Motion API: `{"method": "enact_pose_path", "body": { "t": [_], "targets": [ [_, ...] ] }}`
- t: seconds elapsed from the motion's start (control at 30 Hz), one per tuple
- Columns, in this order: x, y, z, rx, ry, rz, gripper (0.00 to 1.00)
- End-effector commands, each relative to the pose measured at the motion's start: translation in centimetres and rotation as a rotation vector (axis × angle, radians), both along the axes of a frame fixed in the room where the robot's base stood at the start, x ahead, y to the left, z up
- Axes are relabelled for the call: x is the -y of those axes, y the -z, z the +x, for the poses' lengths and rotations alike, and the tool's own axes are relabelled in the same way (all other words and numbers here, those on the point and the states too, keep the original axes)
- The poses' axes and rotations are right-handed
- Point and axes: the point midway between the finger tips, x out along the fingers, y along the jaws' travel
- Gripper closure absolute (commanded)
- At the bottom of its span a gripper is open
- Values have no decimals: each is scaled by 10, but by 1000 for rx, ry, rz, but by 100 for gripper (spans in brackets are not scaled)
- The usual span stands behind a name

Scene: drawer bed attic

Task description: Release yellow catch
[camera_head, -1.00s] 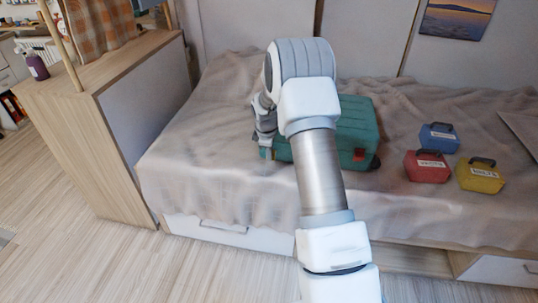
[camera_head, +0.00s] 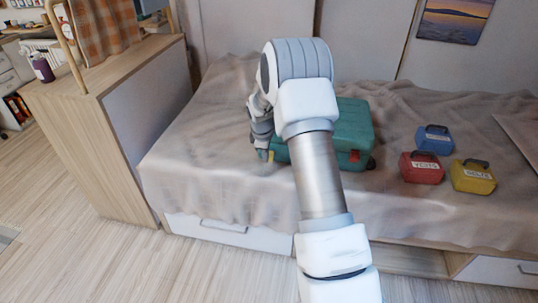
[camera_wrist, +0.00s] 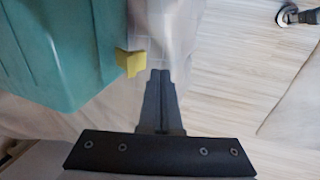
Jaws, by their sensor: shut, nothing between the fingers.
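The teal case (camera_head: 352,122) lies on the bed, partly hidden behind my arm in the head view. The case (camera_wrist: 60,45) fills the left of the wrist view. The yellow catch (camera_wrist: 130,62) sticks out from the case's side there. A small yellow patch of it (camera_head: 270,156) shows beside my gripper in the head view. My gripper (camera_wrist: 161,72) is shut and empty, its fingertips just right of and slightly below the catch in the wrist view. I cannot tell whether they touch it. A red catch (camera_head: 354,156) is on the case's front right.
Blue (camera_head: 434,139), red (camera_head: 422,168) and yellow (camera_head: 472,176) small labelled boxes with handles stand on the bed (camera_head: 200,160) to the right. A wooden cabinet (camera_head: 105,95) stands at the left. Bare floor (camera_head: 90,225) lies in front of it.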

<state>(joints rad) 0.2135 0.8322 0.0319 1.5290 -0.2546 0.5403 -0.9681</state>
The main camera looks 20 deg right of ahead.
Motion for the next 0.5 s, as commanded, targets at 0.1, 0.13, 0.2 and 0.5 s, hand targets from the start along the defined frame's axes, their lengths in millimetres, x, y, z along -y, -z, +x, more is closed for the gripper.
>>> {"method": "enact_pose_path", "body": {
  "t": [0.1, 0.13, 0.2, 0.5],
  "targets": [
    [-12, -16, -14, -1, -3, 1, 100],
    [-14, -18, -19, -1, -2, 0, 100],
    [-22, -26, -29, -1, -3, 1, 100],
    [-44, -49, -63, -2, -2, 1, 100]
  ]
}}
